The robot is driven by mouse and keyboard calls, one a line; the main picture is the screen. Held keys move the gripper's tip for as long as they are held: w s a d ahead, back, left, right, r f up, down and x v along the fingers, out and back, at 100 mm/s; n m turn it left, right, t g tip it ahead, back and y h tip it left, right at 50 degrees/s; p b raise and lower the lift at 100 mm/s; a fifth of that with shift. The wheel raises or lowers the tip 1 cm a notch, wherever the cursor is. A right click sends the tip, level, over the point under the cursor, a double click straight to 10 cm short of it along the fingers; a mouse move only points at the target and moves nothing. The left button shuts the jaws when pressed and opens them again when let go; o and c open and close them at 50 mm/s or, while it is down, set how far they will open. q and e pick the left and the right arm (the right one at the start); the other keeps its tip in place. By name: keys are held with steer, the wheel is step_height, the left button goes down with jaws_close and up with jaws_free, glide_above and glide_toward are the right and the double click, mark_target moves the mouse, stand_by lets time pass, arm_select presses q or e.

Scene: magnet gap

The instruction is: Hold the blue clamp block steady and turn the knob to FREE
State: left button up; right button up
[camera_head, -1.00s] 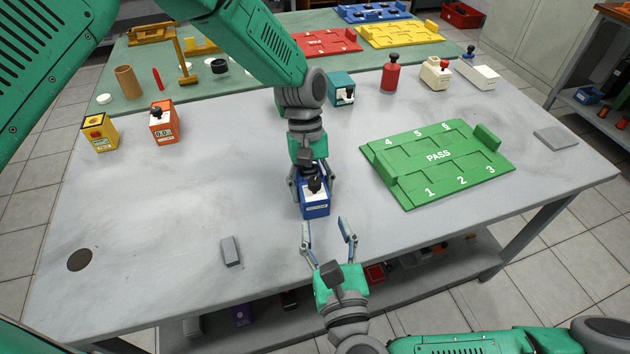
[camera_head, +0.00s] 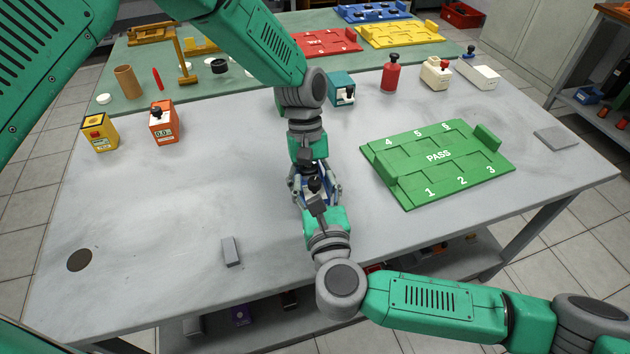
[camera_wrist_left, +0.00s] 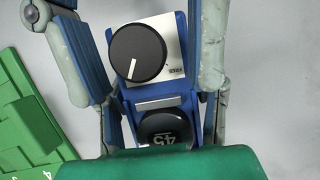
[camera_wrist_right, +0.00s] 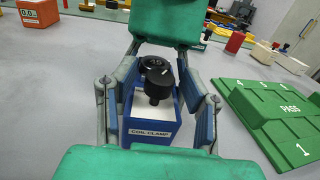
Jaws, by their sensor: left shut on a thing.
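The blue clamp block (camera_wrist_right: 166,122), labelled COIL CLAMP, stands on the grey table, mostly hidden by my grippers in the head view. The FREE mark (camera_wrist_left: 177,71) lies to the knob's lower right. A dark disc marked 45 (camera_wrist_left: 165,136) sits behind the knob. My left gripper (camera_head: 313,194) is shut on the block from the far side. My right gripper (camera_head: 317,186) is open, its fingers on either side of the block's knob end, with a gap on at least one side.
A green PASS tray (camera_head: 437,165) lies right of the block. A small grey piece (camera_head: 231,251) lies at front left. Orange (camera_head: 164,123) and yellow (camera_head: 99,132) boxes stand at left. A teal block (camera_head: 341,89) and red bottle (camera_head: 391,75) stand behind.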

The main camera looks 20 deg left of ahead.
jaws_close()
steer(key=shift+n+y, duration=0.3)
steer(key=n+g+y, duration=0.3)
steer(key=y, duration=0.1)
steer(key=shift+w+d, duration=0.1)
steer(key=shift+n+g+y, duration=1.6)
steer(key=shift+n+g, duration=0.2)
steer(key=shift+g, duration=0.6)
steer(key=shift+o, duration=1.6)
jaws_free()
